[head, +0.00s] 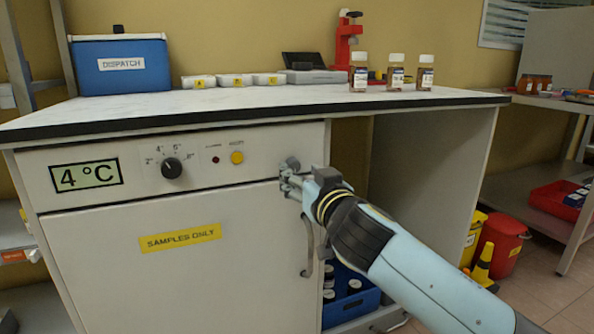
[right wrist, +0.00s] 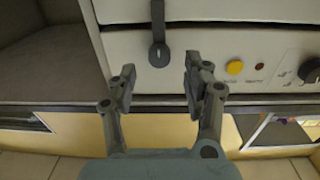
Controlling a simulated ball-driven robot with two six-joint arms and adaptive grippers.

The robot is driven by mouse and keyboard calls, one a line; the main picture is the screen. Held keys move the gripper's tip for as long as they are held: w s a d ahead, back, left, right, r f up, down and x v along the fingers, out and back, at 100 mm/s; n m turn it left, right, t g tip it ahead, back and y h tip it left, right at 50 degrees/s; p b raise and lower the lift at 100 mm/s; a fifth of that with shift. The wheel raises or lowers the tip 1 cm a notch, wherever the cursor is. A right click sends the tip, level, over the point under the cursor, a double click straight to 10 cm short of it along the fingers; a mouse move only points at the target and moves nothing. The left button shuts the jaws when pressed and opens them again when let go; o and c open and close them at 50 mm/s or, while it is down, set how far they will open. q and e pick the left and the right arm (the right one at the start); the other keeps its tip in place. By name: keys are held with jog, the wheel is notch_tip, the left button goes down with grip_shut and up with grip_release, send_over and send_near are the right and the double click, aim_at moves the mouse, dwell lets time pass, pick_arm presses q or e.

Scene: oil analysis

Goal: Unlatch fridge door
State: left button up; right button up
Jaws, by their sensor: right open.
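The white fridge door (head: 200,275) is shut under the counter, with a yellow "SAMPLES ONLY" label. A grey latch (head: 291,162) sits at the door's upper right corner, partly hidden by my gripper. In the right wrist view the latch (right wrist: 158,50) is a dark lever with a round end, lying between the lines of the two fingers. My right gripper (head: 290,182) is open at the latch; in the right wrist view its fingertips (right wrist: 160,78) stand either side of the latch's round end, with gaps visible. Contact cannot be told. My left gripper is not in view.
A curved door handle (head: 308,248) hangs just below my right gripper. The control panel has a dial (head: 171,168) and yellow button (head: 237,157). Several bottles stand on the counter (head: 250,101). A blue crate (head: 352,304) sits in the open bay right of the fridge.

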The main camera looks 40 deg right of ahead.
aim_at(295, 167)
jog(key=shift+x, duration=1.65)
jog(key=shift+c, duration=0.4)
grip_shut()
